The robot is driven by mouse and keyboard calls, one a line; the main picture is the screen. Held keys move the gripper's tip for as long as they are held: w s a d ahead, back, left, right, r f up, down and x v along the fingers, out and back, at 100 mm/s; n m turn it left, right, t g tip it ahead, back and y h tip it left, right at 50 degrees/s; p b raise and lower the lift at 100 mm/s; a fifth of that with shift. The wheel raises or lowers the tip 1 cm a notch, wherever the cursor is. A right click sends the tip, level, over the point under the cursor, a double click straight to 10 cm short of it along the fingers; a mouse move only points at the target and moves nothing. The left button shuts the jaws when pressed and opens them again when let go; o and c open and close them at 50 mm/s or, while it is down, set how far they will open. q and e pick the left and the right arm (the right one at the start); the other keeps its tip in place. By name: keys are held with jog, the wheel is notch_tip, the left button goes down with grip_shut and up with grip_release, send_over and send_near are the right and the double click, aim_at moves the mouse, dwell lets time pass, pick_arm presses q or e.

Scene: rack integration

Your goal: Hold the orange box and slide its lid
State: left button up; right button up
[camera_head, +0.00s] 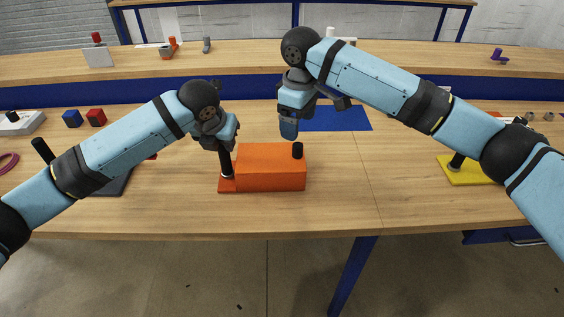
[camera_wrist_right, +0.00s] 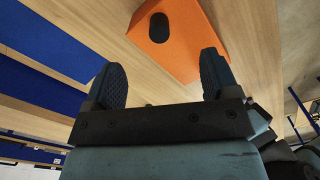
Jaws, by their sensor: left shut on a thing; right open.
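The orange box (camera_head: 270,175) sits near the front edge of the wooden table, with a flat orange base (camera_head: 226,186) showing at its left. A black upright handle (camera_head: 226,164) stands on that base. My left gripper (camera_head: 224,146) is shut on this handle from above. A black knob (camera_head: 298,151) stands on the right end of the box's top; I cannot make out the lid's seam. My right gripper (camera_head: 289,130) is open and empty, above and slightly behind the knob. In the right wrist view the box (camera_wrist_right: 190,45) and knob (camera_wrist_right: 158,28) lie beyond my open fingers (camera_wrist_right: 163,82).
A blue mat (camera_head: 335,119) lies behind the box to the right. A yellow plate (camera_head: 463,172) with a black handle lies far right. Blue (camera_head: 72,118) and red (camera_head: 96,117) blocks stand at the left.

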pick_arm(q)
jog(key=shift+f, duration=0.15)
pick_arm(e)
jog(key=shift+r, duration=0.1)
notch_tip(320, 180, up, 12)
dwell(0.6)
pick_arm(q)
jog(key=o, duration=0.9)
